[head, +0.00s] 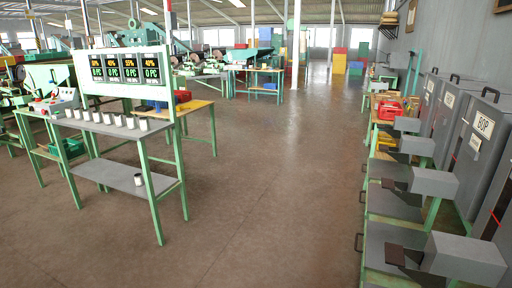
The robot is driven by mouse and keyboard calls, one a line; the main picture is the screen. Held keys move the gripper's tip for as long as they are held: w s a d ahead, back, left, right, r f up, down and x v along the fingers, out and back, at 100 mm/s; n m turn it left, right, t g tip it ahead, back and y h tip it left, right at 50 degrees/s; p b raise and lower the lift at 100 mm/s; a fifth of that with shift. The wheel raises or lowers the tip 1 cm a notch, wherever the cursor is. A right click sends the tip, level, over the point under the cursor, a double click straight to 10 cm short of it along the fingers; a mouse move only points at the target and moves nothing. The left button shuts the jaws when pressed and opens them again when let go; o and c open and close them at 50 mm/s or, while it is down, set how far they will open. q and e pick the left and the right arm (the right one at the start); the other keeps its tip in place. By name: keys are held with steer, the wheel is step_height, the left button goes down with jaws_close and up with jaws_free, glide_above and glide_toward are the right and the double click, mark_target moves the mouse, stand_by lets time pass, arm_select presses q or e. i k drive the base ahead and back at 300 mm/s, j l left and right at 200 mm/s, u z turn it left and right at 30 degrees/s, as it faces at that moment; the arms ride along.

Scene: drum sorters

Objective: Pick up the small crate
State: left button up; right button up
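Several crates are in view, and I cannot tell which one the task calls the small crate. A green crate (68,148) sits low at the left, on the under-shelf of a bench. Red crates (389,110) sit on the bench along the right side, partly hidden by the machines in front. Neither of my grippers is in view.
A grey table (110,128) with several white cups stands at the left, under a display board (125,68). Grey machines (480,130) with green frames line the right wall. The brown floor (270,170) between them is clear. Stacked coloured crates (340,62) stand far back.

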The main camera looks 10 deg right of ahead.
mark_target(389, 111)
steer(key=i+j, duration=0.15)
steer(key=i, duration=0.4)
steer(key=i+j, duration=0.1)
steer(key=i, duration=0.45)
steer(key=i+j, duration=0.15)
steer(key=i, duration=0.4)
steer(key=i+z, duration=0.2)
steer(key=z, duration=0.2)
steer(key=i+j+z, duration=0.2)
steer(key=z, duration=0.25)
steer(key=i+j+z, duration=0.2)
steer(key=z, duration=0.2)
steer(key=i+j+z, duration=0.15)
steer(key=z, duration=0.3)
steer(key=i+j+z, duration=0.15)
steer(key=j+z, duration=1.25)
steer(key=j, duration=0.15)
steer(key=k, duration=0.05)
